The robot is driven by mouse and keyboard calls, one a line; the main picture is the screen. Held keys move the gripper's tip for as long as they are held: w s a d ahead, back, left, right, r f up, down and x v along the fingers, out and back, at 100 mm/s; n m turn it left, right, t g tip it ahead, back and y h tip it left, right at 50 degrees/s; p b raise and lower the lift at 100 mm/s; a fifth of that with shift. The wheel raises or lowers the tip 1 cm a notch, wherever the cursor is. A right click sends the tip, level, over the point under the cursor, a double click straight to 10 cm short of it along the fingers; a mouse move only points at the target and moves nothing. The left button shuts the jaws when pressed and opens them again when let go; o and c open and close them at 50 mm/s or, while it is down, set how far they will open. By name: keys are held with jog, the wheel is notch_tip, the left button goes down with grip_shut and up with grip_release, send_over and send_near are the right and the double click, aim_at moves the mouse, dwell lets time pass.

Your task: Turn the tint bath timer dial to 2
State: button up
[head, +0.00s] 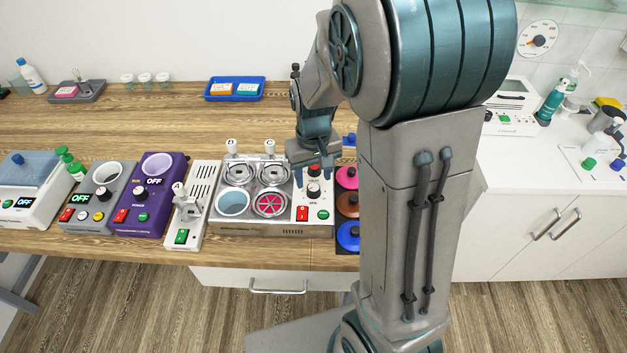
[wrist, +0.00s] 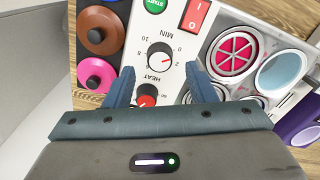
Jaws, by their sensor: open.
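The tint bath (head: 285,229) is a metal-and-white unit with several round wells. Its timer dial (wrist: 160,57), marked MIN, is a round knob with a dark rim and a number scale in the wrist view; it also shows in the head view (head: 313,189). I cannot tell its exact setting. My gripper (wrist: 159,70) is open and points down over the control panel. Its two blue fingers stand apart on either side of the knob area, with nothing held. Contact with the dial does not show. My gripper also shows in the head view (head: 313,178).
A red-capped HEAT dial (wrist: 147,101) sits close to the timer dial, partly hidden by my gripper. A red switch (wrist: 196,16) and green START button (wrist: 156,5) are on the same panel. A purple unit (head: 152,210) stands left.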

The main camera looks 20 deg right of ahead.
aim_at(313, 187)
jog(key=shift+f, duration=1.7)
jog(key=c, duration=1)
jog(key=shift+m, duration=0.4)
jog(key=m, duration=0.8)
jog(key=shift+p, duration=0.3)
jog(key=shift+m, duration=0.4)
